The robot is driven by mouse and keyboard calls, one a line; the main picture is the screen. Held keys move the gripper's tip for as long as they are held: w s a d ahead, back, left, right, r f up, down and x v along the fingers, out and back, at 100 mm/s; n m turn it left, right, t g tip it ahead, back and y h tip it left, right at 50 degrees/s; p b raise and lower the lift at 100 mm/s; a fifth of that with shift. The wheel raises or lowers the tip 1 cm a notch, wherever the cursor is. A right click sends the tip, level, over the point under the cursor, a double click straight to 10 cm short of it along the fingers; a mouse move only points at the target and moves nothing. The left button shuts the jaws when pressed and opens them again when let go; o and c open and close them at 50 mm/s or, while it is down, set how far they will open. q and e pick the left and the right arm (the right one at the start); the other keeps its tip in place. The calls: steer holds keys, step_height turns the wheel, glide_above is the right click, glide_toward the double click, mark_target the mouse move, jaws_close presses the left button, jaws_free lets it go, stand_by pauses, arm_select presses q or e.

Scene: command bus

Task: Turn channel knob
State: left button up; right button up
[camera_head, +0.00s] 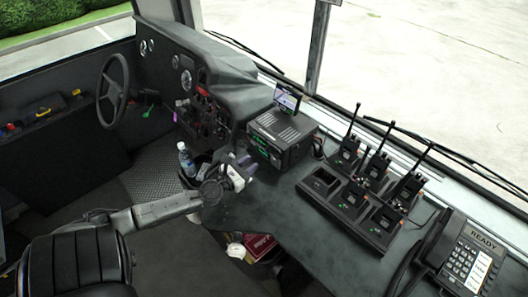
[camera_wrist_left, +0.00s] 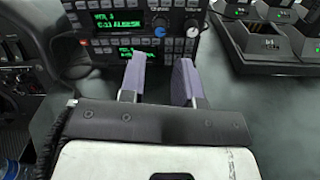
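The radio stack (camera_head: 284,132) stands on the dark console in the head view, its green-lit front facing left. The left wrist view shows its panel (camera_wrist_left: 125,28) with a green text display, many buttons, a blue-ringed knob (camera_wrist_left: 159,25) and a white-marked knob (camera_wrist_left: 193,30). Which is the channel knob I cannot tell. A second green display shows lower down, partly covered by the fingers. My left gripper (camera_head: 242,162) is just left of the radio front, open and empty; its two purple-grey fingers (camera_wrist_left: 161,72) point at the panel below the knobs, apparently not touching it. My right gripper is not in view.
A charger rack (camera_head: 345,212) with several handheld radios stands right of the radio stack. A desk phone (camera_head: 468,258) is at the lower right. A water bottle (camera_head: 186,160) stands left of my gripper. A small screen (camera_head: 287,98) sits above the radio. The console in front is mostly clear.

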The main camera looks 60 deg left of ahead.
mark_target(266, 152)
arm_select(q)
steer(key=x, duration=0.7)
steer(key=shift+w+p, duration=0.1)
steer(key=shift+p, duration=0.2)
jaws_close()
